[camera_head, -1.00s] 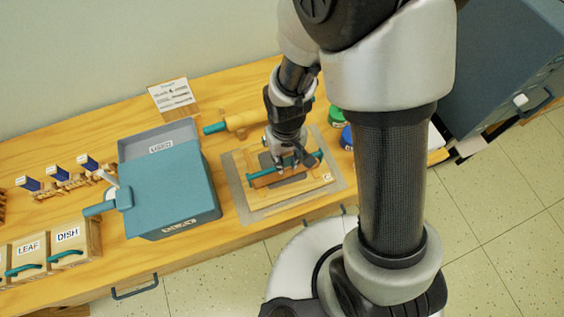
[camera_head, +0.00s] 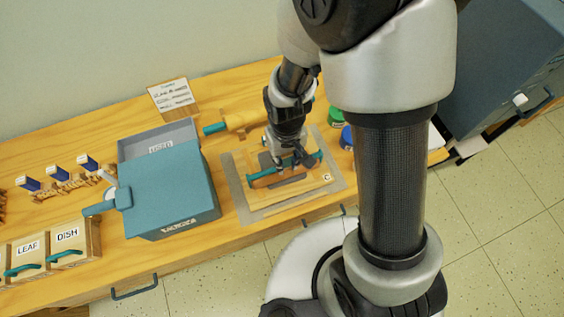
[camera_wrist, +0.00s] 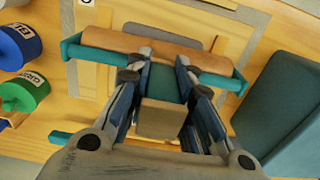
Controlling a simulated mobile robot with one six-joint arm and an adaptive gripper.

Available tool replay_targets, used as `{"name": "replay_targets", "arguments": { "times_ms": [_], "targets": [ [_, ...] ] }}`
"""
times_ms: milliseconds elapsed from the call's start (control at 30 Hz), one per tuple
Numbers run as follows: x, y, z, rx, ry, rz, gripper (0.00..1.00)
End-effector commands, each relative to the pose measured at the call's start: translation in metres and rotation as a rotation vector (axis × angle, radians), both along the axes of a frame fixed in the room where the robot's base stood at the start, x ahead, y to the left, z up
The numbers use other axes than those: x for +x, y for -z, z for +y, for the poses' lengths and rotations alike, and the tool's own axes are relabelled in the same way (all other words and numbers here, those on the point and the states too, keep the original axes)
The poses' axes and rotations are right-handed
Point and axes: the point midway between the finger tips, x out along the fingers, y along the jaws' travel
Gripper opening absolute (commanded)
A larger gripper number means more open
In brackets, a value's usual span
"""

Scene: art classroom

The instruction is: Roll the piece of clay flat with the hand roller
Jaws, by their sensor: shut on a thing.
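The hand roller has a brown cylinder (camera_head: 266,182) and a teal frame; the cylinder also shows in the wrist view (camera_wrist: 130,40). My gripper (camera_head: 286,163) is shut on the roller's teal handle, and its fingers (camera_wrist: 163,65) show on both sides of it in the wrist view. The roller lies low across the wooden board.
The wooden board (camera_head: 300,197) sits on a grey mat (camera_head: 235,195) at the table's front edge. A teal box (camera_head: 172,195) stands to the left. Green (camera_head: 336,117) and blue (camera_head: 347,138) pots stand right of the board.

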Motion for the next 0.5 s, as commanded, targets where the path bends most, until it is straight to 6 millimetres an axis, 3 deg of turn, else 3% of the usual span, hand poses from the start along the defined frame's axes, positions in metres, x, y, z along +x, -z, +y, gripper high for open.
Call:
{"name": "replay_targets", "arguments": {
  "times_ms": [500],
  "targets": [
    [0.015, 0.001, 0.004, -0.002, 0.0, 0.008, 0.0]
  ]
}}
